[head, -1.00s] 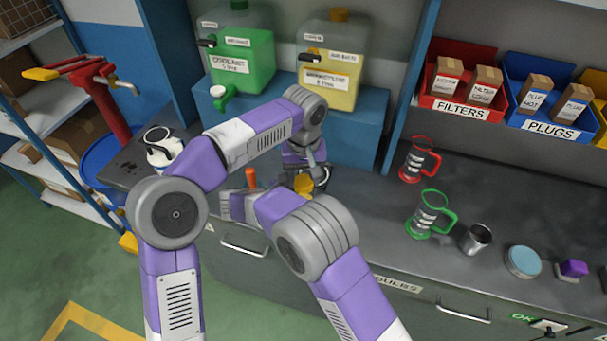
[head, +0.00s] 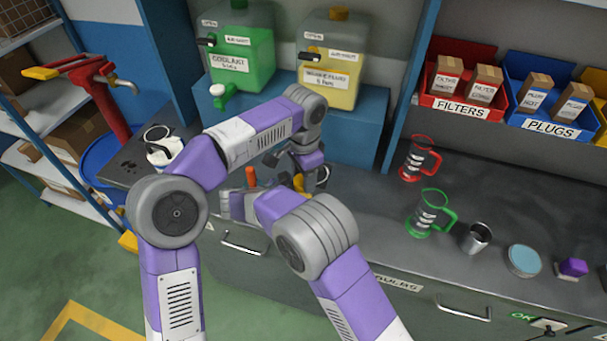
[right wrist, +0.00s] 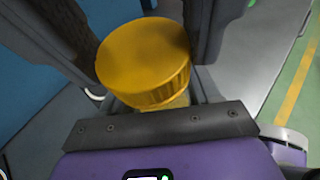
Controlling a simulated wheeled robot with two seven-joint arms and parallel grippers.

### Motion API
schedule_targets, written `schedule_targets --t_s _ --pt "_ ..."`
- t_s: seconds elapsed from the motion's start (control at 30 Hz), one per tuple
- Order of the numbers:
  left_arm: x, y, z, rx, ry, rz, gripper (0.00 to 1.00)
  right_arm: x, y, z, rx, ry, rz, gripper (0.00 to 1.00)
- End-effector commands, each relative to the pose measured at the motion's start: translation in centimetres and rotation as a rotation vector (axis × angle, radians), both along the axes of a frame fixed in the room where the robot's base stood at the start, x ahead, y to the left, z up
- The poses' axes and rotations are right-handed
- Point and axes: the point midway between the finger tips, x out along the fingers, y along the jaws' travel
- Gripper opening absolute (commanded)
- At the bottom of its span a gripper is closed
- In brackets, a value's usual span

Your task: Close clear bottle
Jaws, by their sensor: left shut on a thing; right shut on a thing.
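A yellow ribbed cap (head: 298,183) shows partly at the counter's left part, behind my arms. It is large in the right wrist view (right wrist: 145,55), sitting over a narrow neck, with dark grey fingers on both sides. My left gripper (head: 297,168) reaches down from above and is shut on the cap. The bottle's body is almost wholly hidden, so I cannot tell how tightly the cap sits.
An orange-topped thing (head: 251,177) stands close left of the cap. A white kettle-like can (head: 163,150) is further left. Behind is a blue stand (head: 350,130) with two canisters. A red jug (head: 418,160), green jug (head: 428,215) and metal cup (head: 475,238) stand right.

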Motion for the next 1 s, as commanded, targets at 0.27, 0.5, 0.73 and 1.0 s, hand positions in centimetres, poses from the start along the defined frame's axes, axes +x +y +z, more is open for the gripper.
schedule_targets --t_s 0.27,0.5,0.73,1.0 --pt "0.03 0.04 -0.04 0.000 0.000 -0.451 0.14 -0.02 -0.01 0.01 0.000 0.000 -0.001 0.00" --pt "0.03 0.03 -0.03 0.000 0.000 -0.556 0.14 -0.02 -0.01 0.01 0.000 0.000 -0.001 0.00" --pt "0.04 0.03 -0.03 0.000 0.000 -0.553 0.53 -0.02 0.00 0.00 0.000 0.000 -0.001 0.00" --pt "0.02 0.02 -0.03 -0.001 0.000 -0.552 0.76 -0.01 0.00 0.01 0.000 0.000 0.000 0.00"
